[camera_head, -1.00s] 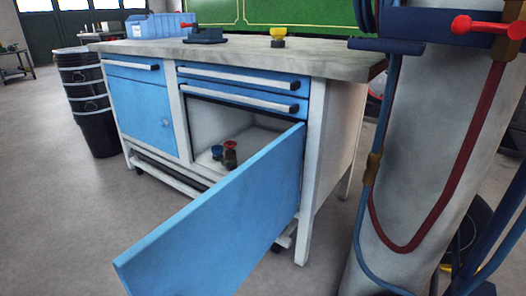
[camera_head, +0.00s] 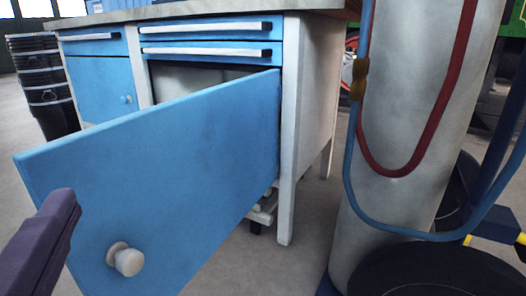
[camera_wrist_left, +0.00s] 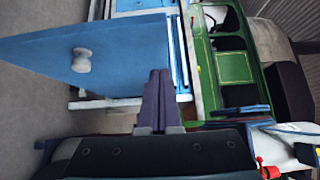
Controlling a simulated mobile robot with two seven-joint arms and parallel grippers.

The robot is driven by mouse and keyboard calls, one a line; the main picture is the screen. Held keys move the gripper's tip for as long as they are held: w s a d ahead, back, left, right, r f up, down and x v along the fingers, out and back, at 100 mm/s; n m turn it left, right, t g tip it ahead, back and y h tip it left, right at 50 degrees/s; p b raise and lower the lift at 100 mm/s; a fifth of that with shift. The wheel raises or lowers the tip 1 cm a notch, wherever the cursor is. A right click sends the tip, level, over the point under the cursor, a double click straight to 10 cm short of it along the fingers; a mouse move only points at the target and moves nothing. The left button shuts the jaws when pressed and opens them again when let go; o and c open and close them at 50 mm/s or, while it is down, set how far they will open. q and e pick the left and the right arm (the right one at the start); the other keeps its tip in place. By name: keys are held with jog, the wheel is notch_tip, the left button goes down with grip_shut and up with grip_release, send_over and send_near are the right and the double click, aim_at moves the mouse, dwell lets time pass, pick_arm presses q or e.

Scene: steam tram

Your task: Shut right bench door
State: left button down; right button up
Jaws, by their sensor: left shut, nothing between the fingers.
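The right bench door (camera_head: 165,180) is a blue panel that stands wide open, hinged at the bench's right leg and swung out toward me. Its round white knob (camera_head: 127,260) is low on the door's face near the free end. The door (camera_wrist_left: 115,45) and knob (camera_wrist_left: 82,60) also show in the left wrist view. My left gripper (camera_head: 66,203) is at the lower left, near the door's free edge, with its dark fingers together and empty. In the left wrist view the fingertips (camera_wrist_left: 160,76) are right of the knob. I cannot tell whether they touch the door. My right gripper is out of view.
The bench has two blue drawers (camera_head: 210,38), shut, above the open compartment, and a shut left door (camera_head: 100,85). Stacked black bins (camera_head: 45,85) stand at the left. A grey cylinder (camera_head: 405,130) with red and blue hoses stands right of the bench.

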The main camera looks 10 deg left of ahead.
aim_at(65, 158)
pick_arm(q)
jog(key=w+a, duration=0.4)
jog(key=w, duration=0.1)
jog(key=shift+a, duration=0.75)
jog(key=shift+w, duration=0.1)
